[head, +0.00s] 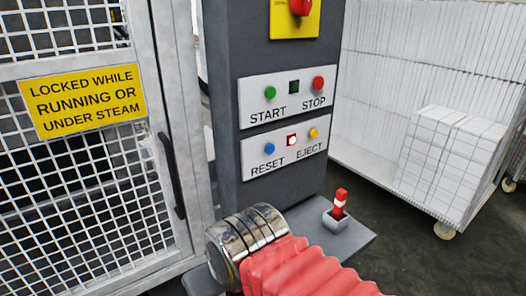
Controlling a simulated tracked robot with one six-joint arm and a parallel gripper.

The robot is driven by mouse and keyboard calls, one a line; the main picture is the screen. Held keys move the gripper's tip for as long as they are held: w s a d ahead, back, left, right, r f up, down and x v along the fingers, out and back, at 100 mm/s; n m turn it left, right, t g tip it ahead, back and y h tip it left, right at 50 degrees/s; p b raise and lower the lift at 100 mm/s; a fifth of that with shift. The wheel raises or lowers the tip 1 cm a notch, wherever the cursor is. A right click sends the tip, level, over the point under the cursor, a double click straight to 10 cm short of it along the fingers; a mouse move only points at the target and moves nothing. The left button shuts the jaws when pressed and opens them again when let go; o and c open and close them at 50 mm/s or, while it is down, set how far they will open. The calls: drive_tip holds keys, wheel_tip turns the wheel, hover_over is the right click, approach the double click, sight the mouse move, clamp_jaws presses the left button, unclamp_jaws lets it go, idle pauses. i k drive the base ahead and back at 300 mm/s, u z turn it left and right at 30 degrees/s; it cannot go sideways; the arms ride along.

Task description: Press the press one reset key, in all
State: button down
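The blue reset key (270,148) sits at the left of the lower white plate (285,165) on the grey control column, above the word RESET. Nothing covers it. A lit lamp with a red surround (291,140) is just to its right, and the yellow eject key (313,133) is further right. No press number is readable on the column. My arm, with a red ribbed sleeve and a metal joint, shows at the bottom centre, below the plate and apart from the keys. My gripper's fingers are not visible.
Above are the green start key (270,92), a dark lamp (294,87), the red stop key (317,83) and a red knob on yellow (300,7). A mesh gate (75,200) stands left. A red-and-white peg (340,203) stands on a low shelf. A white cart (395,165) is right.

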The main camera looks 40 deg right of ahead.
sight(268, 149)
drive_tip(key=u, duration=0.95)
drive_tip(key=k, duration=1.3)
drive_tip(key=z, duration=0.4)
drive_tip(key=i, duration=1)
drive_tip(key=z, duration=0.05)
